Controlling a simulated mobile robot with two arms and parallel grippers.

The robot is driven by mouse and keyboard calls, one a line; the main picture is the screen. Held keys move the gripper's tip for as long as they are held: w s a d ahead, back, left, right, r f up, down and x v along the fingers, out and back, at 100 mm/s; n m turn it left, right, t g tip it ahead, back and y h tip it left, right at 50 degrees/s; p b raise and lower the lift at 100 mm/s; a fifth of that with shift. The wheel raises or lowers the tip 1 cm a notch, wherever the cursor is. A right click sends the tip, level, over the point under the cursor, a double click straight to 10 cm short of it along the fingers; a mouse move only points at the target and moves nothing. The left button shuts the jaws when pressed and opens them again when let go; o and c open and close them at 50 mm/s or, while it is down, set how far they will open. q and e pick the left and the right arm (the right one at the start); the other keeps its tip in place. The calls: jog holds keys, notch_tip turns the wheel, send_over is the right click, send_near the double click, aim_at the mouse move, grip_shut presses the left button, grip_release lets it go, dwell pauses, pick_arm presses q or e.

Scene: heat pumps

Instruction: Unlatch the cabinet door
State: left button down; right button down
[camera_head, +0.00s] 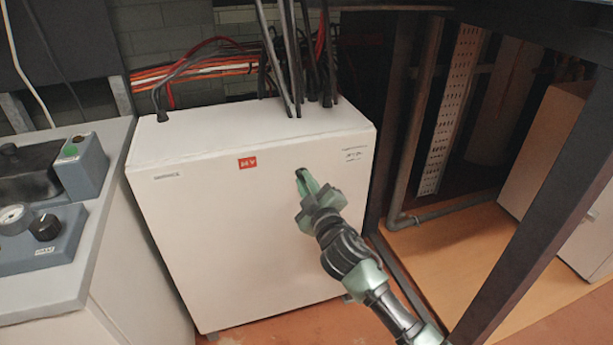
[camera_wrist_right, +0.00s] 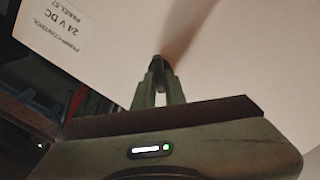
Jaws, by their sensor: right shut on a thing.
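The cabinet is a white box with its closed front door (camera_head: 240,235) facing me in the head view. A small black latch (camera_head: 300,172) sits near the top of the door, right of the red label. My right gripper (camera_head: 304,178) reaches it from the lower right. In the right wrist view the gripper (camera_wrist_right: 160,72) has its green fingers shut on the dark latch (camera_wrist_right: 160,62). The fingers hide part of the latch, so its turn angle cannot be told. My left gripper is in neither view.
Black and red cables (camera_head: 290,60) rise from the cabinet top. A grey bench (camera_head: 105,180) with a gauge unit (camera_head: 40,235) stands at the left. A dark metal post (camera_head: 530,220) and a grey pipe (camera_head: 412,130) stand at the right. Orange floor shows below the cabinet.

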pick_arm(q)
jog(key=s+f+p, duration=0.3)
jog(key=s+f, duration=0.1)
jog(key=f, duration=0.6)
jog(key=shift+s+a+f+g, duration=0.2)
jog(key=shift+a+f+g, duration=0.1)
pick_arm(e)
jog(key=shift+a+f+n, duration=0.1)
jog(key=shift+n, duration=2.05)
jog(key=shift+f+n, duration=0.1)
jog(key=shift+n, duration=2.05)
jog(key=c, duration=1.5)
grip_release()
jog(key=shift+o, duration=0.2)
jog(key=shift+s, duration=0.15)
